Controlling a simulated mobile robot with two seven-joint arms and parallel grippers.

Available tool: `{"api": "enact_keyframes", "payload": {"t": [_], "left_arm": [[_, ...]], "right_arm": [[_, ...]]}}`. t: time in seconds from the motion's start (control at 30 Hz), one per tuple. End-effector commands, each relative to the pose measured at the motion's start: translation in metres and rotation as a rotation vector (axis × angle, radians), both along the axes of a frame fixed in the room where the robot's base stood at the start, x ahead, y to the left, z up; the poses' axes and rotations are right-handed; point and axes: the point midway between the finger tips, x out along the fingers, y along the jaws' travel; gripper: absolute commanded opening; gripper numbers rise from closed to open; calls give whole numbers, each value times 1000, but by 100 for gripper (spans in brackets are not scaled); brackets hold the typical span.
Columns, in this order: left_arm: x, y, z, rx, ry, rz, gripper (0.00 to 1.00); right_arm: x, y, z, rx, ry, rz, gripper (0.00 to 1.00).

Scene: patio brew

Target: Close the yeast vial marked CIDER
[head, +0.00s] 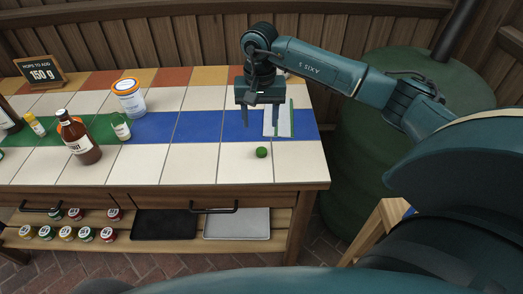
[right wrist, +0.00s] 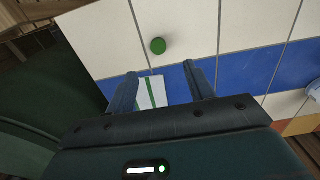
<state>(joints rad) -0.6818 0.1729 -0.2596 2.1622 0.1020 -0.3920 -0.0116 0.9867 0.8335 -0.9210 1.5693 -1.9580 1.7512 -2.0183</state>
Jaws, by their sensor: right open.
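A small vial (head: 121,127) with a pale label stands on the tiled bench, left of centre; its top appears uncapped. Another small vial (head: 35,125) with a yellow cap stands at the far left. I cannot read either label. A small round green thing (head: 261,152), perhaps a cap, lies on white tile near the bench's right end. It also shows in the right wrist view (right wrist: 158,46). My right gripper (head: 259,122) is open and empty, pointing down above the bench behind the green thing. In the right wrist view, its fingers (right wrist: 160,70) are apart. My left gripper is out of view.
A white-green cloth or card (head: 279,121) lies beneath my right gripper. Jars and trays fill the lower shelf. Front tiles right of the bottle are mostly clear.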

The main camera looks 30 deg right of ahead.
Motion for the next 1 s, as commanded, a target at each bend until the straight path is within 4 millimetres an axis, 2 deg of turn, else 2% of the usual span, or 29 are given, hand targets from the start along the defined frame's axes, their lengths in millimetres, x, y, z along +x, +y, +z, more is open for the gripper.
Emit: {"api": "enact_keyframes", "payload": {"t": [0.1,0.23,0.4,0.73,1.0], "left_arm": [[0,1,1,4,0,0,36],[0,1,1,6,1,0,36],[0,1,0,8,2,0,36],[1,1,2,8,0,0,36],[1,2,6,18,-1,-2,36]], "right_arm": [[-1,0,-25,1,5,-1,53],[-1,0,-44,1,3,-1,53],[0,0,-54,1,1,0,53],[-1,0,-57,1,2,-1,53],[-1,-3,-96,2,3,-2,53]]}}
